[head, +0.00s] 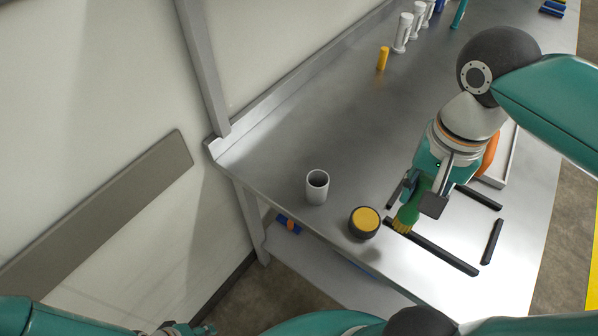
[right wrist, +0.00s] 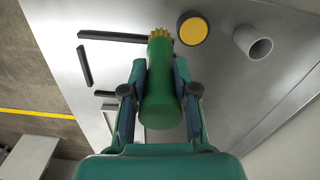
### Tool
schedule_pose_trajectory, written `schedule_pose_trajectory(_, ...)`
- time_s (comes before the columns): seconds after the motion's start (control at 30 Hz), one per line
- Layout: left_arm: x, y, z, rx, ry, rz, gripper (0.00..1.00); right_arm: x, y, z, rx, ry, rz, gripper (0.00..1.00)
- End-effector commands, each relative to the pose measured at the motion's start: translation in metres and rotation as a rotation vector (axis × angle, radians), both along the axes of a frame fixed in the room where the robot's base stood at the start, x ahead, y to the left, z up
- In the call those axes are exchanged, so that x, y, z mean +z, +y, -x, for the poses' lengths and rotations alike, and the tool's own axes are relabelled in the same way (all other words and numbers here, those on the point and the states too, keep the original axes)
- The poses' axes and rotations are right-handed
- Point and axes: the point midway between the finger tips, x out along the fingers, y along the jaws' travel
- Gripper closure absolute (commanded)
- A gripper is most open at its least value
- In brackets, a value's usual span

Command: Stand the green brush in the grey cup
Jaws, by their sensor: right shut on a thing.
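The green brush (head: 409,214) has a green body and yellow bristles. My right gripper (head: 430,196) is shut on it, with the bristles pointing down and left toward the table in the head view. In the right wrist view the brush (right wrist: 161,85) lies between the two fingers (right wrist: 160,80), bristles pointing away from the palm. The grey cup (head: 317,187) stands upright and looks empty near the table's left edge, apart from the brush; it also shows in the right wrist view (right wrist: 254,43). Only a small part of my left gripper (head: 181,328) shows at the bottom edge.
A black round thing with a yellow top (head: 364,222) stands between cup and brush. Black strips (head: 432,247) mark a rectangle under my right gripper. A yellow cylinder (head: 383,59) and white bottle-like things (head: 403,33) stand farther back. The table's middle is clear.

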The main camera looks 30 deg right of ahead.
Motion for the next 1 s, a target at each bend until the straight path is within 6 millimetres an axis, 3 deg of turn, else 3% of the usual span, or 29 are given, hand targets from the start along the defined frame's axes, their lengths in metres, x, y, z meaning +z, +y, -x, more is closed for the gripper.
schedule_pose_trajectory(0.17,0.004,0.0,0.001,-0.001,0.002,0.0,0.6,0.001,0.008,-0.021,0.016,0.004,0.0,1.0)
schedule_pose_trajectory(0.7,0.024,0.0,0.0,0.0,0.001,0.0,0.6,0.0,0.062,-0.147,0.026,0.003,0.001,1.0)
schedule_pose_trajectory(1.0,0.028,0.0,0.0,0.0,0.001,0.0,0.6,0.0,0.072,-0.172,0.026,0.001,0.0,1.0)
